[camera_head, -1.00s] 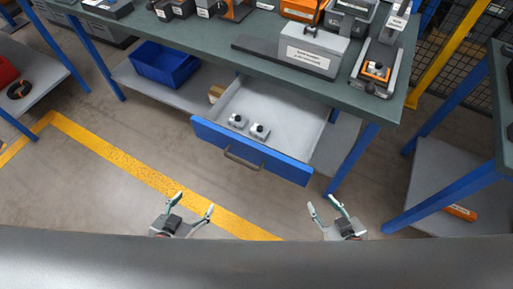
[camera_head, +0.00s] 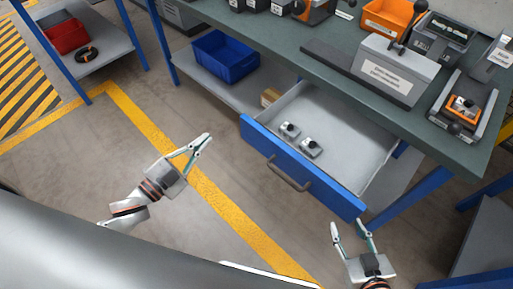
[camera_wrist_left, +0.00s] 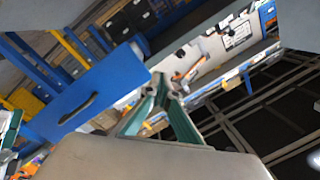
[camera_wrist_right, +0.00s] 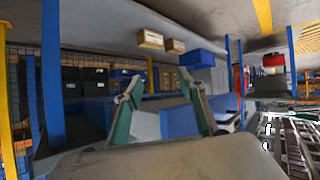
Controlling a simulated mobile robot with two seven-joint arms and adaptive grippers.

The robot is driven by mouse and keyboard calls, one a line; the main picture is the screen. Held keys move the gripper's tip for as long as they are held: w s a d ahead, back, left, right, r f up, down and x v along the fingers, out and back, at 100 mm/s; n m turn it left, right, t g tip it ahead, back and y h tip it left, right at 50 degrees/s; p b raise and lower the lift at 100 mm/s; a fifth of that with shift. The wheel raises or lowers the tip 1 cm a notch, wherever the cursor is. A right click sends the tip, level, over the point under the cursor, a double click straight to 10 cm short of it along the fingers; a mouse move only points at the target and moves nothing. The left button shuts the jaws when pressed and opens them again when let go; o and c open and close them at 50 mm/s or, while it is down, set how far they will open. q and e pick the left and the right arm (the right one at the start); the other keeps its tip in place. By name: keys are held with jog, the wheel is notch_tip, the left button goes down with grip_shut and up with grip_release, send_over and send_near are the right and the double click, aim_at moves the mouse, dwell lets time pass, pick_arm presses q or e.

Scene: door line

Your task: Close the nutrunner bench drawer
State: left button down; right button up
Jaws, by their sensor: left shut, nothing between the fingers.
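The bench drawer has a blue front (camera_head: 300,167) and a dark handle (camera_head: 289,173). It is pulled out under the bench top, with two small grey parts (camera_head: 300,140) inside. My left gripper (camera_head: 207,139) is shut and empty, left of the drawer front and apart from it. In the left wrist view, the drawer front (camera_wrist_left: 88,97) with its handle lies beyond the left fingertips (camera_wrist_left: 160,82). My right gripper (camera_head: 350,229) is open, its fingers spread, below the drawer's right end and apart from it. The right fingers also show spread in the right wrist view (camera_wrist_right: 157,85).
The bench top (camera_head: 350,75) carries a grey labelled box (camera_head: 394,70) and several tools. A blue bin (camera_head: 225,57) stands on the lower shelf. Another shelf at the left holds a red bin (camera_head: 67,36). Floor in front of the drawer is clear.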

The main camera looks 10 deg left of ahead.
pick_arm(q)
jog(key=m+h+b, duration=0.2)
jog(key=m+h, duration=0.1)
jog(key=m, duration=0.1)
jog(key=m+g+h+b, duration=0.7)
jog(key=m+g, duration=0.5)
jog(key=m, duration=0.3)
send_near(265, 146)
jog(key=s+d, duration=0.2)
jog(key=d, duration=0.2)
jog(key=w, duration=0.1)
jog(key=w+d, duration=0.1)
jog(key=shift+w+f, duration=0.2)
jog(key=shift+w, duration=0.2)
jog(key=shift+w+d, duration=0.25)
jog(key=shift+w, duration=0.1)
pick_arm(e)
jog(key=shift+y, duration=0.3)
jog(key=a+f, duration=0.2)
jog(key=f, duration=0.1)
jog(key=shift+a+f, duration=0.1)
jog(key=shift+a, duration=0.15)
jog(key=shift+f, duration=0.1)
